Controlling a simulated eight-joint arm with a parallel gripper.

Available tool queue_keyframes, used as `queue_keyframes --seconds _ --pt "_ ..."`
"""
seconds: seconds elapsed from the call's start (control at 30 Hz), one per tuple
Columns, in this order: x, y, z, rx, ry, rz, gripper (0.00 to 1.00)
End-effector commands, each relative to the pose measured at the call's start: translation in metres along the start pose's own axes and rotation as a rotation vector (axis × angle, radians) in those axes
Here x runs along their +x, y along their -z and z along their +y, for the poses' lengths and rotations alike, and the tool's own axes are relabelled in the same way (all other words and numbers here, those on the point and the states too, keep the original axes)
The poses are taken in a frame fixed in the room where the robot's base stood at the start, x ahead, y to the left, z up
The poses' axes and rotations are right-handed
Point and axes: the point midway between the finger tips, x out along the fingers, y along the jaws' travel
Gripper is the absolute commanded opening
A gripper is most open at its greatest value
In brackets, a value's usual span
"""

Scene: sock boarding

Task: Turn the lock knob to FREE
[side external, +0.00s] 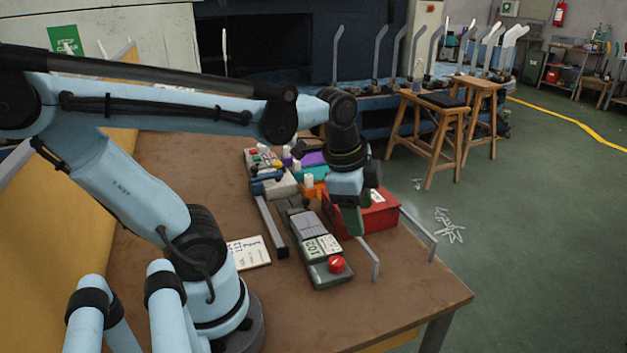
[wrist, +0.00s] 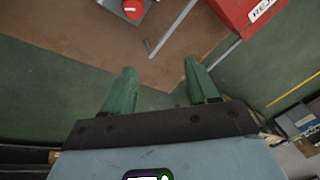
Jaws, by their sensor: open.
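The red lock knob (side external: 336,264) sits at the near end of a long grey device (side external: 321,274) with a small display panel. In the wrist view the knob (wrist: 132,9) is at the top edge, with a pale bar mark across its face; I cannot read which label it points to. My gripper (side external: 353,228) is above the table, between the red box and the knob, pointing down. In the wrist view its two green fingers (wrist: 160,68) are apart with nothing between them. The knob lies beyond the fingertips, apart from them.
A red box (side external: 375,215) stands beside my gripper, and a metal rail (side external: 375,258) stands at the table's right edge. A dark bar (side external: 272,230) and a white card (side external: 249,252) lie left of the device. The table front is clear.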

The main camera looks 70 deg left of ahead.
Motion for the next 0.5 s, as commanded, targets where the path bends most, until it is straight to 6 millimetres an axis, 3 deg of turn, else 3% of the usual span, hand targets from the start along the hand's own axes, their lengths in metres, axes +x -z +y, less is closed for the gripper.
queue_keyframes --seconds 0.5 --pt "0.002 0.024 0.002 -0.490 0.090 0.182 0.59"
